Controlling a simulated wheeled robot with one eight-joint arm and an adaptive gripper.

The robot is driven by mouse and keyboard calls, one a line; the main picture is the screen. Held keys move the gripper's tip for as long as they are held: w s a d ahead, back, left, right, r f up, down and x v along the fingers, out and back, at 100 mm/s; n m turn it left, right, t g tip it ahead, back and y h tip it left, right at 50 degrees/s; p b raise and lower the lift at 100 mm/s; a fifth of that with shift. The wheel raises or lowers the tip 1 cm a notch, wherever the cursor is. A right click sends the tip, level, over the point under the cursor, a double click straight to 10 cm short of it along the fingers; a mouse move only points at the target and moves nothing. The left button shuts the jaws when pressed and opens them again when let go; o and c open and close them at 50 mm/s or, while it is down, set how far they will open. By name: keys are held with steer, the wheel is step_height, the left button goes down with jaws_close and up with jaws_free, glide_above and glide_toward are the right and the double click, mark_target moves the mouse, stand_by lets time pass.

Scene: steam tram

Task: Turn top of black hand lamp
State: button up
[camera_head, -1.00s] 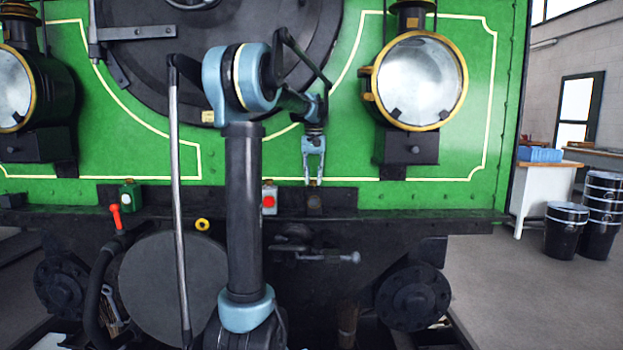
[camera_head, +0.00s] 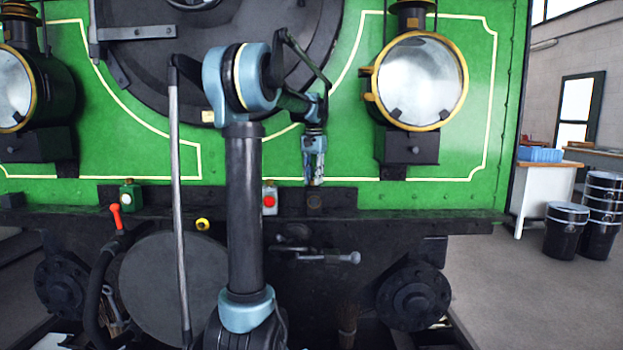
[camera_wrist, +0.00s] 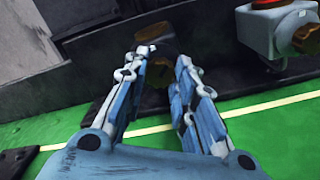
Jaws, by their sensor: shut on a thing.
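The black hand lamp (camera_head: 315,204) stands upright on the dark ledge at the front of the green tram, below my gripper (camera_head: 315,183). In the wrist view its brass-coloured top (camera_wrist: 157,76) shows between the blue fingers of my gripper (camera_wrist: 163,54). My gripper points straight down, with its fingertips at the top of the lamp, and is shut on it. The fingers hide part of the lamp, and its dark body is hard to tell from the ledge.
A grey hand lamp with a red lens (camera_head: 269,199) stands close by on the left; it also shows in the wrist view (camera_wrist: 279,32). A green hand lamp (camera_head: 130,196) stands farther left. A large headlamp (camera_head: 418,82) juts out at the upper right.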

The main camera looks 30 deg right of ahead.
steer(key=o, duration=1.1)
steer(key=shift+r, duration=0.1)
steer(key=shift+r, duration=3.7)
